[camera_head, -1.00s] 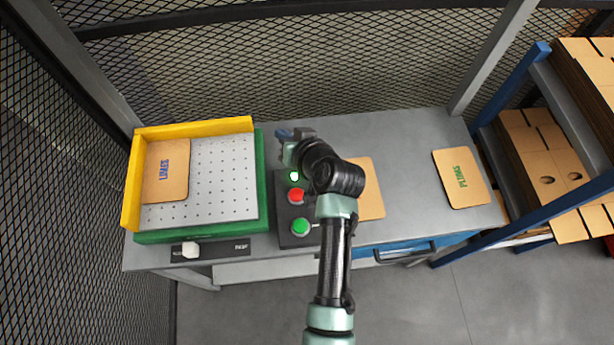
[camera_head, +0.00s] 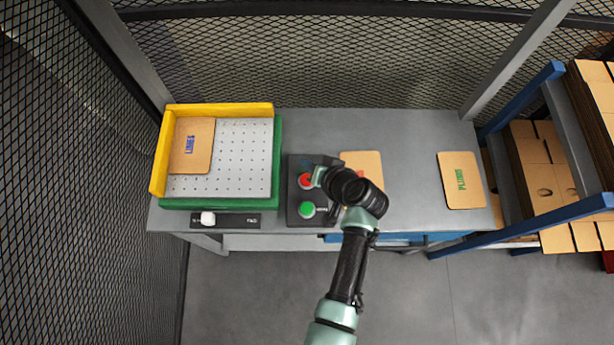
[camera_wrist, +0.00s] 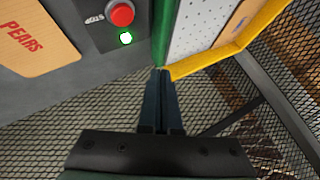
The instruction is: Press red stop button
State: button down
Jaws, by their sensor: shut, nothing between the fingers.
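The red stop button (camera_head: 305,181) sits on the dark control box between a lit lamp and a green button (camera_head: 307,210). In the wrist view the red button (camera_wrist: 122,13) is at the top edge, with the word STOP beside it and the lit green lamp (camera_wrist: 125,38) below it. My gripper (camera_wrist: 160,72) is shut and empty in the wrist view. Its fingertips appear to the right of and below the button, apart from it in the picture. In the head view my wrist hangs beside the red button and hides the fingers and the lamp.
A green tray with a yellow fence (camera_head: 220,109) stands left of the control box and holds a card (camera_head: 191,155). Cards (camera_head: 361,164) (camera_head: 461,180) lie right on the grey bench (camera_head: 410,135). Blue shelving (camera_head: 570,215) stands at right.

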aim_at(308, 184)
jog(key=shift+f+b, duration=3.8)
jog(key=shift+f, duration=0.6)
jog(key=shift+f, duration=0.1)
jog(key=shift+f+b, duration=0.35)
jog(key=shift+b, duration=0.1)
jog(key=shift+f+b, duration=0.5)
jog(key=shift+r, duration=0.1)
jog(key=shift+r+p, duration=0.8)
jog(key=shift+r, duration=0.05)
notch_tip(308, 184, up, 5)
jog(key=p, duration=0.4)
jog(key=shift+r, duration=0.1)
